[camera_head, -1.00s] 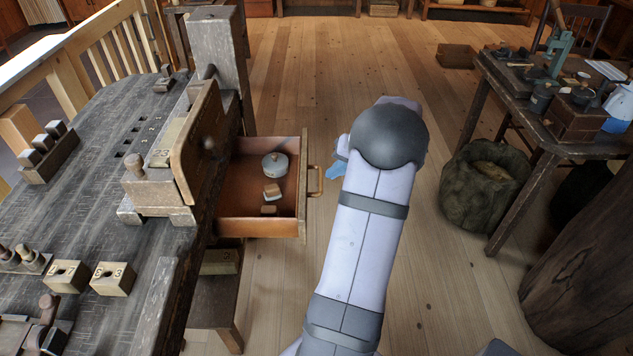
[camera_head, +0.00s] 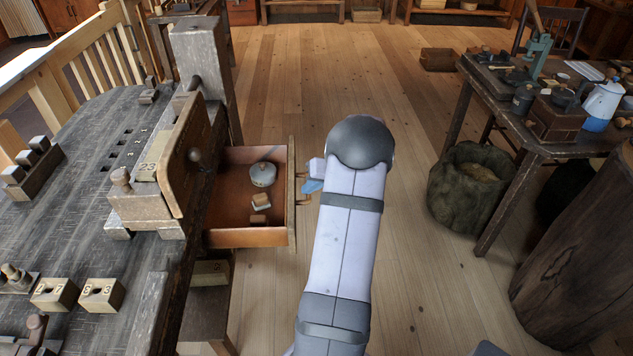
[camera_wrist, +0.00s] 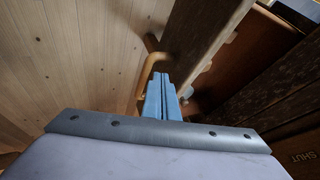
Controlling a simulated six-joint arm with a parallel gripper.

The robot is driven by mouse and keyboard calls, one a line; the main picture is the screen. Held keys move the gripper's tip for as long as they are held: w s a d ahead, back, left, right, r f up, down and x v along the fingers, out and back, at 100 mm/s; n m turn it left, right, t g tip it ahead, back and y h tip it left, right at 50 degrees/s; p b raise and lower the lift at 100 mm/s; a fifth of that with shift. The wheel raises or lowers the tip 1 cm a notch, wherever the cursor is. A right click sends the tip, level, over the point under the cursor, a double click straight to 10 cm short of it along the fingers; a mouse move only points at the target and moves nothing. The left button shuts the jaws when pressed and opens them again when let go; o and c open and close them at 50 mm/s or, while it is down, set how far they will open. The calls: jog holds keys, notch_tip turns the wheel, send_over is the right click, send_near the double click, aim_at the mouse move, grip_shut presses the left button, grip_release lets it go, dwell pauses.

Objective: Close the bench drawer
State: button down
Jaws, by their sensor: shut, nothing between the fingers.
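The bench drawer (camera_head: 222,232) stands open, pulled out to the right from under the workbench (camera_head: 85,200). Inside it lie a round lidded tin (camera_head: 262,174) and small blocks (camera_head: 260,201). Its wooden handle (camera_head: 301,187) is on the right end of its front. My gripper (camera_head: 311,186) is shut and empty, right at the drawer front by the handle. In the wrist view the blue fingers (camera_wrist: 161,98) are together beside the curved handle (camera_wrist: 146,75) and the drawer front (camera_wrist: 205,35). I cannot tell whether they touch.
A wooden vise (camera_head: 180,155) stands on the bench edge above the drawer. A sack (camera_head: 468,190) and a side table (camera_head: 490,130) stand to the right, with a tree-like post (camera_head: 585,250) nearer. The plank floor between is clear.

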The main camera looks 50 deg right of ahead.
jog(key=shift+x, duration=1.75)
jog(key=shift+a, duration=0.1)
jog(key=w+a+b, duration=0.4)
jog(key=w+a, duration=1.2)
jog(key=shift+w+a, duration=0.15)
jog(key=shift+w, duration=0.05)
jog(key=shift+w+a+r, duration=0.15)
jog(key=shift+w+a, duration=0.05)
jog(key=shift+a, duration=0.05)
jog(key=shift+a, duration=0.1)
jog(key=shift+r, duration=0.15)
jog(key=shift+s+r, duration=0.2)
jog(key=shift+r, duration=0.25)
jog(key=v, duration=0.9)
jog(key=shift+s+d+f+p, duration=0.3)
jog(key=shift+p, duration=0.05)
